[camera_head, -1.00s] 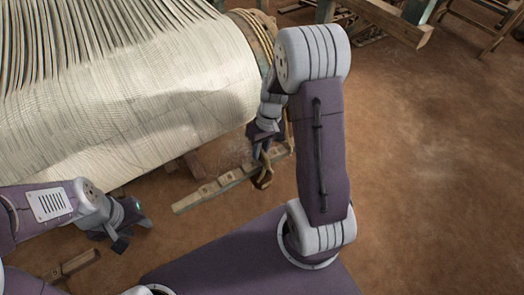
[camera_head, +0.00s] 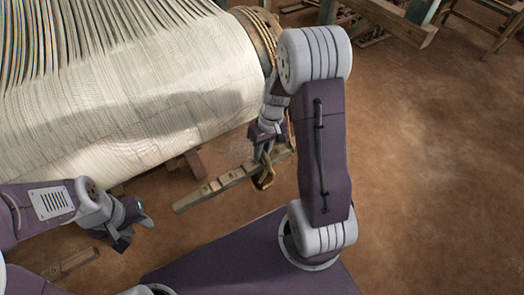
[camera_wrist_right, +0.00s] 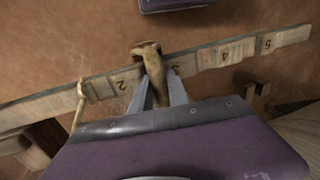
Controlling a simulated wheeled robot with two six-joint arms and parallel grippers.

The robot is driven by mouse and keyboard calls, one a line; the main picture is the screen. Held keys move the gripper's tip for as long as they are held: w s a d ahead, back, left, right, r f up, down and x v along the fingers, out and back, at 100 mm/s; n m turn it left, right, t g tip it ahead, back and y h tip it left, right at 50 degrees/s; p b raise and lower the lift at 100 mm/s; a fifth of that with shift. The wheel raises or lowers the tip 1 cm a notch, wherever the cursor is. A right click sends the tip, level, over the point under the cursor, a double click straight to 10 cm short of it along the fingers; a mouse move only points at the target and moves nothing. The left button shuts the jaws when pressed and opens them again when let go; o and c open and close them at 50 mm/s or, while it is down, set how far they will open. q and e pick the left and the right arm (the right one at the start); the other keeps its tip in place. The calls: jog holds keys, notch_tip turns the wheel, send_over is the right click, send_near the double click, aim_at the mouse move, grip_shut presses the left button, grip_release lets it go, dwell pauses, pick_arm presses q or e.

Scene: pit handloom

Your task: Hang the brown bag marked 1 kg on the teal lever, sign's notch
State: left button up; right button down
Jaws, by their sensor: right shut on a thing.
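My right gripper (camera_head: 264,146) is low over the beam; in the right wrist view its grey fingers (camera_wrist_right: 158,88) are shut on a tan, looped piece (camera_wrist_right: 149,50). It crosses the numbered beam beside the mark 3. Whether it belongs to the brown bag cannot be told; no bag body or 1 kg mark shows. My left gripper (camera_head: 128,226) is open and empty.
The loom's roll of pale cloth (camera_head: 130,95) fills the upper left. A short wooden piece (camera_head: 72,264) lies at the lower left. Wooden frames (camera_head: 400,22) stand at the top right. The brown floor (camera_head: 435,190) at the right is clear.

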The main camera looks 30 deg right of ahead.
jog(key=c, duration=1.2)
grip_release()
jog(key=r+p, duration=0.1)
jog(key=r, duration=0.2)
jog(key=d+r+p, duration=0.1)
jog(key=r, duration=0.2)
jog(key=r+p, duration=0.1)
jog(key=r, duration=0.2)
jog(key=shift+d, duration=0.35)
jog(key=shift+f, duration=0.1)
